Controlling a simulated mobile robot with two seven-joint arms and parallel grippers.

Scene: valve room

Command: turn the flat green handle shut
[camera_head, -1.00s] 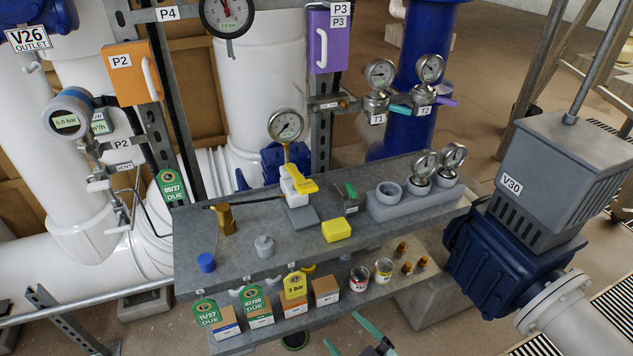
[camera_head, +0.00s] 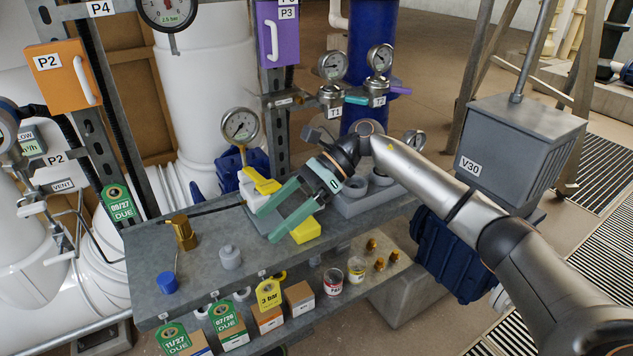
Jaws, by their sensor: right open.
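A flat blue-green handle (camera_head: 356,100) sticks out sideways beside the T1 tag, below a round gauge (camera_head: 333,66). My right gripper (camera_head: 268,226) reaches in from the right over the grey bench (camera_head: 205,262). Its two green fingers are apart and point down to the left, with nothing seen held between them. They are in front of and below the T1 handle, clear of it, near a yellow block (camera_head: 305,230). A small green-handled piece seen on the bench earlier is hidden behind this gripper. My left gripper is not in view.
A yellow-handled white valve (camera_head: 260,184) stands beside the right fingers. A purple handle (camera_head: 400,91) is right of T2. A brass piece (camera_head: 184,233) and a grey knob (camera_head: 230,257) stand on the bench's left. The grey V30 box (camera_head: 520,145) stands behind my right arm.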

